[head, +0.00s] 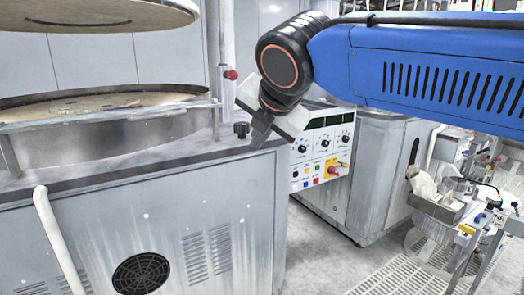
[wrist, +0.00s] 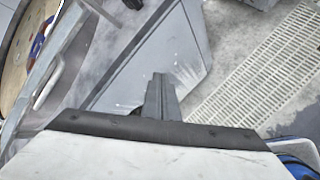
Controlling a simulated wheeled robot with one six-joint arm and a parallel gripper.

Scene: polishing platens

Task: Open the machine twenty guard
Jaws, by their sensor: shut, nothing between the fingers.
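My gripper (head: 261,136) is at the right corner of the near grey machine, just right of a small black knob (head: 241,130). Its fingers are together and empty. It shows in the wrist view (wrist: 160,92) pointing away over the machine's edge. The machine (head: 185,225) has a round platen (head: 90,106) inside a metal rim (head: 100,143). A metal rail (head: 160,112) crosses the front of the rim, and rails also show in the wrist view (wrist: 52,75). No number is readable, so I cannot tell which part is the machine twenty guard.
A round lid-like disc (head: 100,16) hangs above the platen. A vertical post with a red knob (head: 230,75) stands behind my gripper. A control panel (head: 322,150) is to the right. A cart (head: 455,215) stands farther right, with floor grating (head: 410,275) in front.

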